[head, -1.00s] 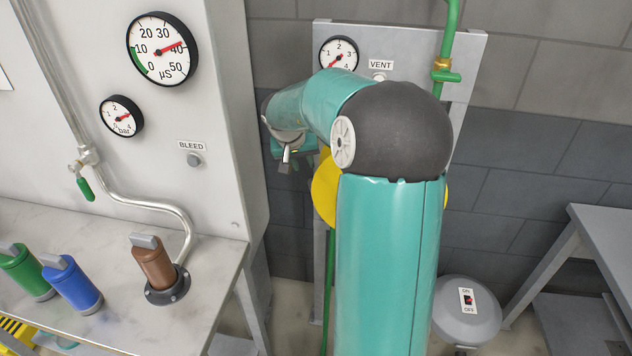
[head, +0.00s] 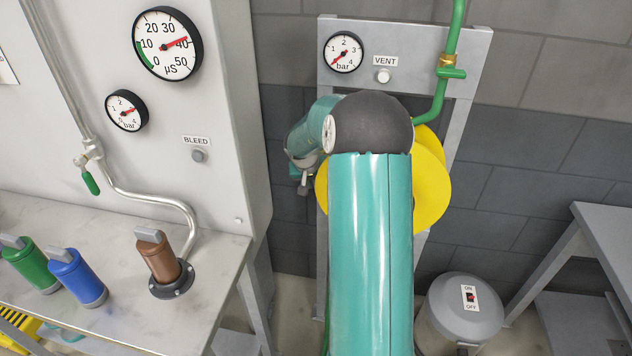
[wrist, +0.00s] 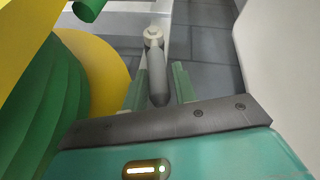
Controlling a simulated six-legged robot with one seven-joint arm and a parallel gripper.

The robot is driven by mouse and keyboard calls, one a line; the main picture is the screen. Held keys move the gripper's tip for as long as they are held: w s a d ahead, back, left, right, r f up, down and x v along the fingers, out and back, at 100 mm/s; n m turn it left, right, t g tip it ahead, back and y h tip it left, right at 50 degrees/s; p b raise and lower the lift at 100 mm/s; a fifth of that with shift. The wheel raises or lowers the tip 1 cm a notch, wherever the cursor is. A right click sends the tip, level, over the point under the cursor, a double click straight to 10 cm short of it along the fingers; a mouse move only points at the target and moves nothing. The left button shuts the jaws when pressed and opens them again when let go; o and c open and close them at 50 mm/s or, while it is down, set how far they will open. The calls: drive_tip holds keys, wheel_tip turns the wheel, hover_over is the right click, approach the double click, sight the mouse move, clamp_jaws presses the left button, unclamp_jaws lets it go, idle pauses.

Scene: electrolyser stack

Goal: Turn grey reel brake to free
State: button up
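The grey reel brake (wrist: 157,80) shows in the wrist view as a rounded grey lever on a pale round pivot (wrist: 153,36). It lies between the two green fingers of my gripper (wrist: 158,86). The fingers stand apart, one on each side of the lever, and I see no clear grip on it. The yellow reel (wrist: 92,62) with green hose (wrist: 55,105) wound on it fills the left of the wrist view. In the head view the reel (head: 432,185) is partly behind my arm. My gripper's fingers and the brake are not clear there.
A pale panel (wrist: 285,55) stands close on the right in the wrist view. In the head view the grey cabinet (head: 225,120) is left of my arm. A green pipe (head: 450,80) runs down the reel's frame. A grey drum (head: 470,310) stands at lower right.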

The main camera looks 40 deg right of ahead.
drive_tip(key=shift+c, duration=0.2)
clamp_jaws()
drive_tip(key=shift+w+f, duration=0.1)
drive_tip(key=shift+w, duration=0.05)
drive_tip(key=shift+w+a+f+n+g+h, duration=0.3)
drive_tip(key=shift+w+g+h, duration=0.1)
drive_tip(key=shift+g+h, duration=0.3)
drive_tip(key=shift+w+a+f+n+g+h, duration=0.15)
drive_tip(key=shift+w+a+f+g+h, duration=0.2)
drive_tip(key=shift+g+h, duration=0.3)
drive_tip(key=shift+w+a+f+n+g+h, duration=0.3)
drive_tip(key=shift+w+g+h, duration=0.2)
drive_tip(key=shift+g, duration=0.25)
